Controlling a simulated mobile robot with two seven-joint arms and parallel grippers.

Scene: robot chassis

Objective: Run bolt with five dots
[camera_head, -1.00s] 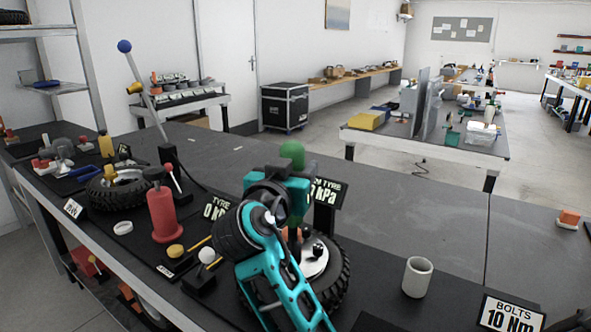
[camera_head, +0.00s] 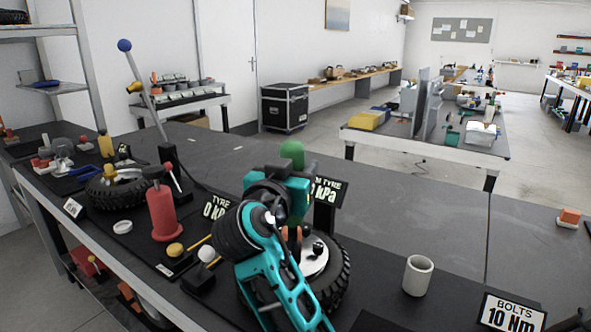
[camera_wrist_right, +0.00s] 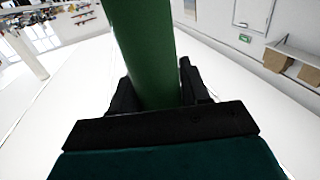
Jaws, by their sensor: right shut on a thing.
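My right gripper (camera_wrist_right: 157,88) is shut on a green cylindrical tool (camera_wrist_right: 150,45), which stands between its two dark fingers in the right wrist view. In the head view the tool's rounded green top (camera_head: 292,152) shows above my teal wrist. The right arm is over a wheel with a black tyre (camera_head: 340,275) and a pale hub (camera_head: 314,262). A dark knob and an orange piece show at the hub. My arm hides much of the wheel, the tool's lower end and any dots on bolts. My left gripper is not in view.
A sign reading BOLTS 10 Nm (camera_head: 510,314) and a grey cup (camera_head: 417,276) stand right of the wheel. A red cylinder (camera_head: 162,213), a tall lever (camera_head: 145,85) and another tyre (camera_head: 112,190) are at left. The bench's middle right is bare.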

